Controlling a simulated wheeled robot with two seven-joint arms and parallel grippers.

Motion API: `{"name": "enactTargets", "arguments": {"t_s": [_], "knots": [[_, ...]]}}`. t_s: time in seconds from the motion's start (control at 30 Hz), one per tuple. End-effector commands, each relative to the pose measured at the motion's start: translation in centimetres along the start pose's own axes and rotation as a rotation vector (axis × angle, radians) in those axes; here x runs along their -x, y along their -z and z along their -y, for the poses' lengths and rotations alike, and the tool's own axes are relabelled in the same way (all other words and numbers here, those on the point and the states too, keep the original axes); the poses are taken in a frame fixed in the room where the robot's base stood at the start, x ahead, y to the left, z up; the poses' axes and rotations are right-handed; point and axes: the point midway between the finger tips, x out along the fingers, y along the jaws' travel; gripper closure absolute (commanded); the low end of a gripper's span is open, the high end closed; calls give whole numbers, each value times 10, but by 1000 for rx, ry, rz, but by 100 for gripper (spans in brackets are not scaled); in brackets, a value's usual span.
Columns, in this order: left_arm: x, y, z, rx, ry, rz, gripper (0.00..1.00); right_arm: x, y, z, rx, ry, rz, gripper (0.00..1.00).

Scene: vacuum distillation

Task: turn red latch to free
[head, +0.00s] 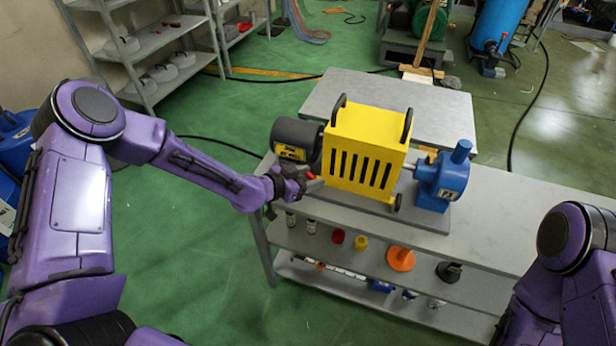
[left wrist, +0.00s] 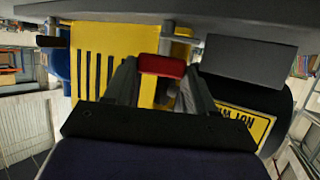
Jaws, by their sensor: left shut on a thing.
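The red latch (head: 311,176) is at the lower left side of the yellow slotted guard (head: 366,150), between it and the dark grey motor (head: 296,139). In the left wrist view the red latch (left wrist: 162,66) shows as a red block between my finger tips, in front of the yellow guard (left wrist: 95,60). My left gripper (head: 308,184) is shut on the red latch, and its fingers partly hide it in the head view. My right gripper is not in view; only part of my right arm shows at the lower right.
A blue pump (head: 443,178) stands right of the guard on the grey bench (head: 510,215). The lower shelf holds an orange cone (head: 401,258), a black part (head: 449,271) and small coloured pieces. Metal shelving (head: 150,50) stands at the back left. Green floor is open left of the bench.

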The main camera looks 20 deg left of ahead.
Motion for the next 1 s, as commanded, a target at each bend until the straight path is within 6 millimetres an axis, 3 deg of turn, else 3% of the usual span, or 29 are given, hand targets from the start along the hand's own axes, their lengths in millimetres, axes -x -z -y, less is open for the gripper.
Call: {"name": "enactTargets", "arguments": {"t_s": [1.0], "knots": [[-2, 1, -8, 202, 493, 1, 75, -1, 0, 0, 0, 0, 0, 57]]}}
